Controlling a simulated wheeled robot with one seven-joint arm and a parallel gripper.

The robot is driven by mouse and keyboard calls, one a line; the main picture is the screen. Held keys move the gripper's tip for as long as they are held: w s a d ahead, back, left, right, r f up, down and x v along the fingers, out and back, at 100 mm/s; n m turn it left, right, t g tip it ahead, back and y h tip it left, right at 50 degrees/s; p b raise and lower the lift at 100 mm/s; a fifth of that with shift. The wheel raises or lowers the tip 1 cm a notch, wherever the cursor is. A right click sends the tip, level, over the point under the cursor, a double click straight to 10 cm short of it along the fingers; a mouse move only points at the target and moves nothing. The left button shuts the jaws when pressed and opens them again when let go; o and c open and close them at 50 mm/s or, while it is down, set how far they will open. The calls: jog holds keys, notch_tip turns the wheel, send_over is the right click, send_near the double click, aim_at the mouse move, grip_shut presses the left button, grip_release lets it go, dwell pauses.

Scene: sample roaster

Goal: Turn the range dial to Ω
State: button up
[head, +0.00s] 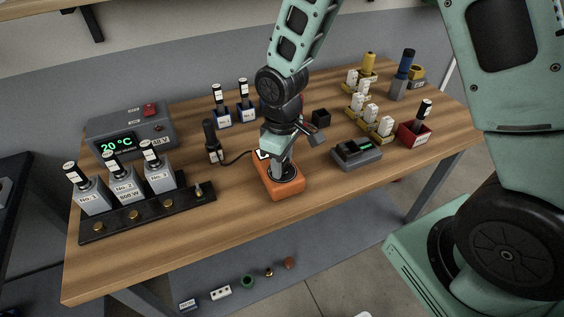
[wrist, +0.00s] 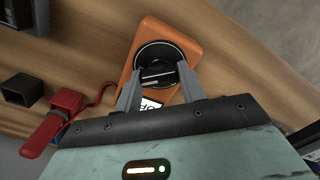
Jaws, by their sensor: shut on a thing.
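The orange meter (head: 285,190) lies on the wooden table near its front edge, below my arm. In the wrist view the meter (wrist: 190,47) shows its round black range dial (wrist: 157,48) with a bar-shaped knob across the middle. My gripper (wrist: 158,78) comes down over the dial, with one finger on each side of the knob and shut on it. My gripper (head: 282,172) also covers much of the dial in the head view. The white display (wrist: 150,103) is partly hidden by my gripper. The range marks are too small to read, so the dial's setting cannot be told.
A black probe (head: 212,142) with a cable stands left of the meter. A small black box (head: 321,118) is behind the meter.

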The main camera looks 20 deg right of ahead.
jog(key=shift+m, duration=0.9)
jog(key=o, duration=1)
notch_tip(320, 180, up, 17)
jog(key=shift+r+b, duration=0.2)
jog(key=shift+b, duration=0.5)
